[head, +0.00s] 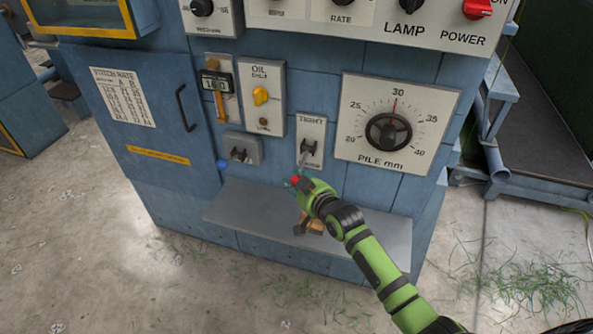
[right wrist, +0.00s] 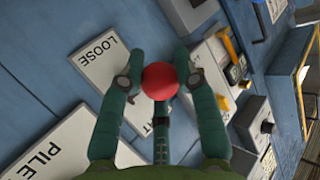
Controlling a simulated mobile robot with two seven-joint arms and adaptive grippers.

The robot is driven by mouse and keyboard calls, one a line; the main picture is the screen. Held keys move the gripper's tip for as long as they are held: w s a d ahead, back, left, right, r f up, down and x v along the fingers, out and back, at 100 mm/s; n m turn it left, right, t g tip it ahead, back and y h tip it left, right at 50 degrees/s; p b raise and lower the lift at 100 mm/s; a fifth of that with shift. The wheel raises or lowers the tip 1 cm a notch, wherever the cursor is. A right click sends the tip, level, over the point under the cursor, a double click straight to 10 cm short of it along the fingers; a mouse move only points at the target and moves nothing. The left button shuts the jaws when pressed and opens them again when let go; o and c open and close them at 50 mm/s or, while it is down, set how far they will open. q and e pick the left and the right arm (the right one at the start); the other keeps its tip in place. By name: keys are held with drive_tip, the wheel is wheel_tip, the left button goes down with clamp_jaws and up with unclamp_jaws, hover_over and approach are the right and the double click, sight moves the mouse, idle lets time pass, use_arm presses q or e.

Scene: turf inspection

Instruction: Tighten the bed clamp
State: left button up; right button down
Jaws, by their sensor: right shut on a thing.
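The bed clamp is a lever on a pale plate (head: 312,128) marked TIGHT at the top, with its lower label partly covered. Its shaft points down and outward from the dark pivot, toward the plate's lower end, to a red ball knob (head: 295,180). My right gripper (head: 297,184) is shut on this knob. In the right wrist view the red knob (right wrist: 160,81) sits between the two green fingers, and the plate (right wrist: 106,62) shows the word LOOSE. The other label is mostly hidden there. My left gripper is not in view.
A grey shelf (head: 260,215) juts out below the lever, with a small brown and dark object (head: 310,224) on it. The PILE dial (head: 388,132) is to the right. The OIL panel (head: 262,98) and a blue-knobbed lever (head: 222,168) are to the left.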

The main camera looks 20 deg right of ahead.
wheel_tip(320, 180, up, 5)
drive_tip(key=m+g+y+p, duration=0.1)
drive_tip(key=m+g+p, duration=0.1)
drive_tip(key=p, duration=0.7)
drive_tip(key=shift+g, duration=0.9)
drive_tip(key=shift+w+d+r+m+g+y+p, duration=0.15)
drive_tip(key=shift+r+m+g+y+p, duration=0.1)
drive_tip(key=shift+r+m+g+p, duration=0.25)
drive_tip(key=shift+w+d+r+m+g+y+p, duration=0.15)
drive_tip(key=shift+r+m+g+y+p, duration=0.15)
drive_tip(key=shift+r+g+p, duration=0.25)
drive_tip(key=shift+w+d+r+p, duration=0.1)
drive_tip(key=shift+w+r+p, duration=0.2)
drive_tip(key=shift+r+p, duration=0.1)
drive_tip(key=shift+w+d+r, duration=0.15)
drive_tip(key=shift+w+r, duration=0.1)
drive_tip(key=shift+r, duration=0.15)
drive_tip(key=shift+w+r+t, duration=0.1)
drive_tip(key=shift+r+t, duration=0.05)
drive_tip(key=shift+t, duration=0.1)
drive_tip(key=c, duration=0.9)
unclamp_jaws()
drive_tip(key=shift+s, duration=0.2)
